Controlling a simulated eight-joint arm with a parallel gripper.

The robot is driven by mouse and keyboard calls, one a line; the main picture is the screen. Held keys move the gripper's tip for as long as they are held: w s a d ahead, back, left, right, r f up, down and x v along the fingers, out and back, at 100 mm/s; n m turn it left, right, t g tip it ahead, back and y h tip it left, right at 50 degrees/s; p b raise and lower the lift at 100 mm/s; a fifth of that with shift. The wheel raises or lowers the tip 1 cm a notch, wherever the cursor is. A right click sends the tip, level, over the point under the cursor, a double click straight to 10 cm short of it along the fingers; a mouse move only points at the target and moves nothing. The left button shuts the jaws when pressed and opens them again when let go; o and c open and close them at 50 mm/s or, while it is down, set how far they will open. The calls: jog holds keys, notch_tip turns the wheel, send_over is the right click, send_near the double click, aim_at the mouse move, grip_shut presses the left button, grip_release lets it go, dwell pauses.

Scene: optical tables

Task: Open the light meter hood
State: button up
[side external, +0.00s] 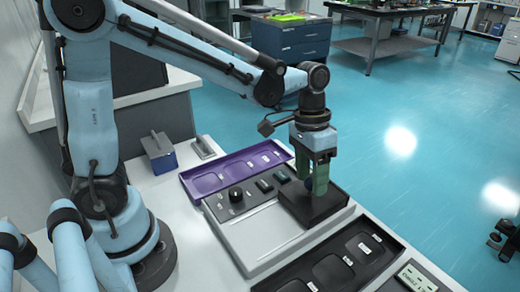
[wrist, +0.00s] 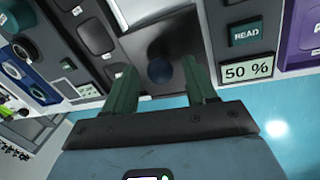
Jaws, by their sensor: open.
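The light meter (side external: 262,240) stands on the white bench, with a pale body and a dark control strip. Its hood (side external: 322,210) is a dark, flat block at the strip's right end and looks shut. A round dark blue knob (wrist: 160,71) sits on the hood (wrist: 178,38). My gripper (side external: 312,180) is right over the hood, pointing down. In the wrist view its green fingers (wrist: 161,88) are open, one on each side of the knob, with visible gaps. Whether the fingertips reach down to the hood is hard to tell.
A black knob (side external: 235,194) and small buttons sit on the strip; the wrist view shows a READ button (wrist: 246,33) and a 50 % label (wrist: 247,71). A purple tray (side external: 205,184) lies behind, a black tray (side external: 297,284) in front. The blue floor lies beyond.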

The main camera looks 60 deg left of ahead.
jog(key=shift+f, duration=0.15)
grip_shut()
jog(key=shift+s, duration=6)
grip_release()
notch_tip(320, 180, up, 12)
jog(key=a, duration=0.2)
jog(key=shift+w, duration=0.25)
